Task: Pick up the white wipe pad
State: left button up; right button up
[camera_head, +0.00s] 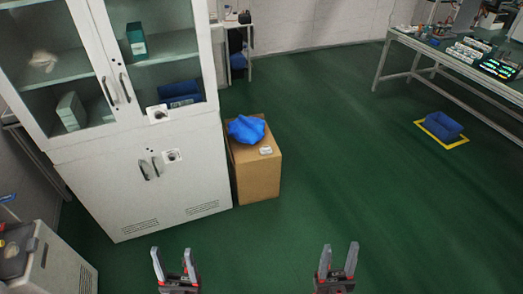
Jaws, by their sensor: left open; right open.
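A small white item (265,150), which looks like the white wipe pad, lies on top of a brown cardboard-coloured box (258,182) beside the white cabinet. A crumpled blue cloth or bag (245,129) lies on the same box, just behind the white item and to its left. My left gripper (173,266) is open and empty at the bottom of the view, in front of the cabinet. My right gripper (338,262) is open and empty at the bottom, right of the box. Both grippers are well apart from the box.
A white cabinet (150,190) with glass upper doors stands left of the box. A grey bin (60,265) is at the lower left. The green floor (330,150) between is clear.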

aim_at(266, 149)
jog(key=u, duration=2.85)
jog(key=z, duration=2.95)
jog(key=i+j, duration=0.2)
jog(key=i, duration=0.35)
jog(key=i+j, duration=0.2)
jog(key=i, duration=0.35)
jog(key=i+j, duration=0.2)
jog(key=i, duration=0.35)
jog(key=i+j+u, duration=0.1)
jog(key=i, duration=0.45)
jog(key=j, duration=0.05)
